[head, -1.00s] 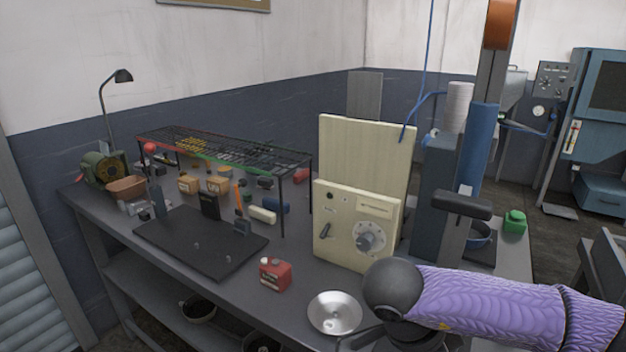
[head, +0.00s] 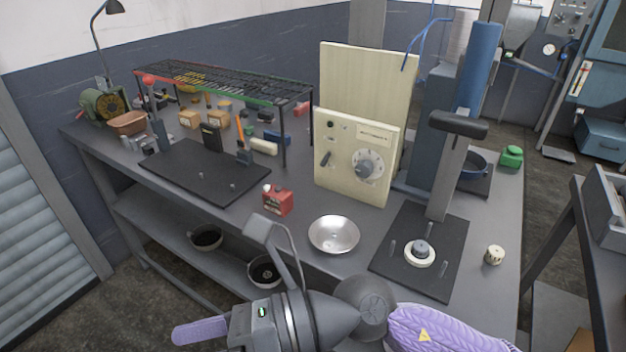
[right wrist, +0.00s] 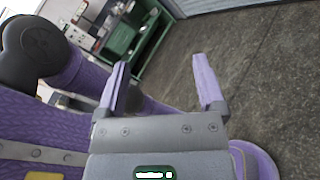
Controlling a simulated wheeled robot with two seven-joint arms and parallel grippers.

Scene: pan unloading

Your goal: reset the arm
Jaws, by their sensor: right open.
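My right arm comes in from the lower right of the head view, with a purple sleeve and a dark elbow joint. My right gripper (right wrist: 160,85) is open and empty in the right wrist view, its two purple fingers spread apart over bare floor. In the head view one purple finger of it (head: 198,331) shows at the bottom, in front of the workbench; the other finger cannot be made out. A shiny metal bowl (head: 333,235) stands on the workbench (head: 300,222), beyond the arm. My left gripper is in neither view.
Black pans (head: 206,238) (head: 266,271) sit on the lower shelf. A red can (head: 278,201), a cream control box (head: 352,155) and a press-like stand (head: 440,185) occupy the bench. A wire rack (head: 220,80) stands at the back left. Floor at lower left is clear.

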